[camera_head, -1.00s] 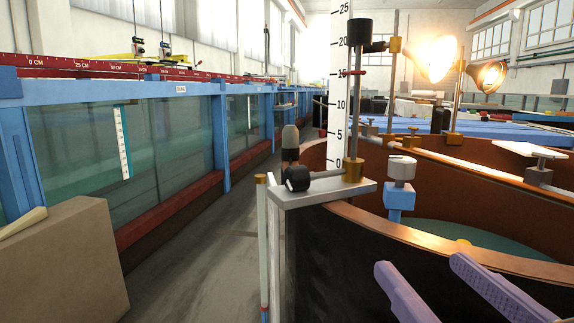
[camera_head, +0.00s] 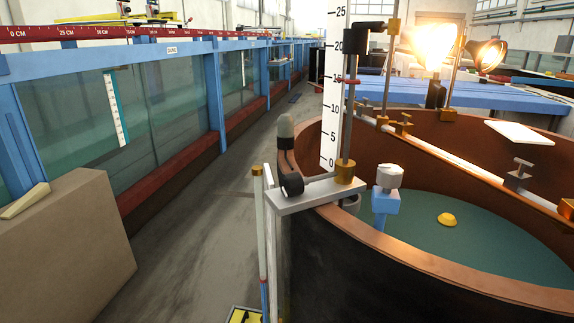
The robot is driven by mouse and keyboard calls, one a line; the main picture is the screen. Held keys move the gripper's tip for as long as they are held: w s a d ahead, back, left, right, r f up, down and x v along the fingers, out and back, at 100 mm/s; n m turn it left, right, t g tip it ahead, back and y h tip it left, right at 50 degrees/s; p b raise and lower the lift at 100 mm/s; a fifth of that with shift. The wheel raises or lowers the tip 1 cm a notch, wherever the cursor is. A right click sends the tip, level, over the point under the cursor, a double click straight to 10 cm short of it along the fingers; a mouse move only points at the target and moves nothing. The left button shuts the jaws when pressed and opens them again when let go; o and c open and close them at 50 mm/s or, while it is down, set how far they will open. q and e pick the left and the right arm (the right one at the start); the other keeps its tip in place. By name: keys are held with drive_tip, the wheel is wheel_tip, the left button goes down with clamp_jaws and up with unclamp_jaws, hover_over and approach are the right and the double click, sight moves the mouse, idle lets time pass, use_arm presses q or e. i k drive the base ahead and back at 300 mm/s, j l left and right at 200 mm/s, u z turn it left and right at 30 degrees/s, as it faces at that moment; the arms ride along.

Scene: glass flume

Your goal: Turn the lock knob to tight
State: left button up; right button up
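A point-gauge stand with a tall white scale (camera_head: 334,95) and a dark upright rod (camera_head: 349,120) rises from a grey plate (camera_head: 300,197) on the rim of the round tank. A dark round knob (camera_head: 292,185) sits at the plate's left end, with a curved brown handle (camera_head: 286,155) with a grey tip rising beside it. A pale grey knob (camera_head: 389,176) stands on a blue block (camera_head: 385,202) at the tank's inner rim. I cannot tell which is the lock knob, nor whether it is tight. Neither of my grippers is in view.
The round tank (camera_head: 470,272) has a copper-brown rim and green water with a yellow float (camera_head: 447,219). Two lit lamps (camera_head: 434,45) stand behind it. A long blue-framed glass flume (camera_head: 150,110) and a brown box (camera_head: 70,250) are at left. The grey floor between is clear.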

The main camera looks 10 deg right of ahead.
sight(292, 184)
drive_tip(key=i+j+z, duration=0.2)
drive_tip(key=z, duration=0.2)
drive_tip(key=i+j+z, duration=0.3)
drive_tip(key=z, duration=0.15)
drive_tip(key=i+j+z, duration=0.2)
drive_tip(key=j+z, duration=0.2)
drive_tip(key=i+j+z, duration=0.15)
drive_tip(key=j+z, duration=0.3)
drive_tip(key=i+j+z, duration=0.1)
drive_tip(key=j+z, duration=1.4)
drive_tip(key=k+j+z, duration=0.2)
drive_tip(key=j+z, duration=0.25)
drive_tip(key=k+j+z, duration=0.2)
drive_tip(key=j+z, duration=0.3)
